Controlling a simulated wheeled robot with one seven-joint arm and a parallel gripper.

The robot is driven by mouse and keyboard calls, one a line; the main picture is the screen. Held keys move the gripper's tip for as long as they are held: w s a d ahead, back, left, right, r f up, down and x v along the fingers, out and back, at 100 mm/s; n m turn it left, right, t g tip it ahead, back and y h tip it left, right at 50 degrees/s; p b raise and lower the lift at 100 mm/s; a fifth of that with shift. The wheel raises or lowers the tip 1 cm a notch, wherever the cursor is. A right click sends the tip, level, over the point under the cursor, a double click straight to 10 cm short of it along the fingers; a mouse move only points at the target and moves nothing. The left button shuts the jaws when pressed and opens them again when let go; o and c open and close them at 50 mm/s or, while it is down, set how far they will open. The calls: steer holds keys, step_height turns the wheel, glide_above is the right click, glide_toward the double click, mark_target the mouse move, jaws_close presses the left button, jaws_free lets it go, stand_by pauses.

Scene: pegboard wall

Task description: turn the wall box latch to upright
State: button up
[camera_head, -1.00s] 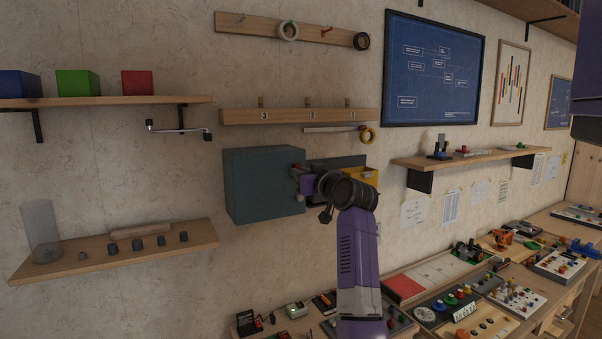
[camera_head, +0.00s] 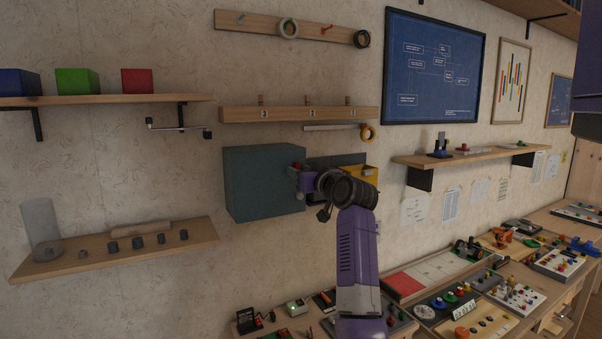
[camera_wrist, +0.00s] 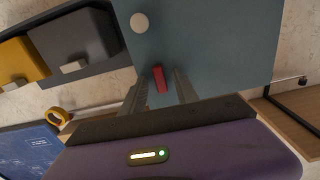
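The wall box (camera_head: 262,184) is a dark teal box on the wall, left of my gripper (camera_head: 297,173). In the wrist view its face (camera_wrist: 225,45) fills the upper middle. The red latch (camera_wrist: 158,79) is a short bar on that face, and a round cream knob (camera_wrist: 139,22) sits near it. My gripper (camera_wrist: 162,80) is open, with one finger on each side of the latch and a small gap visible beside it. Whether a finger touches the latch is unclear.
Yellow (camera_head: 364,173) and dark grey bins hang right of the box, close to my wrist. A wooden peg rail (camera_head: 300,115) is above. A shelf with dark knobs (camera_head: 115,252) is at lower left. A crowded workbench (camera_head: 440,285) lies at lower right.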

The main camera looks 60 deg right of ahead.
steer(key=shift+s, duration=0.1)
steer(key=b+v, duration=0.2)
steer(key=v, duration=0.5)
steer(key=shift+s+a, duration=0.25)
stand_by(0.4)
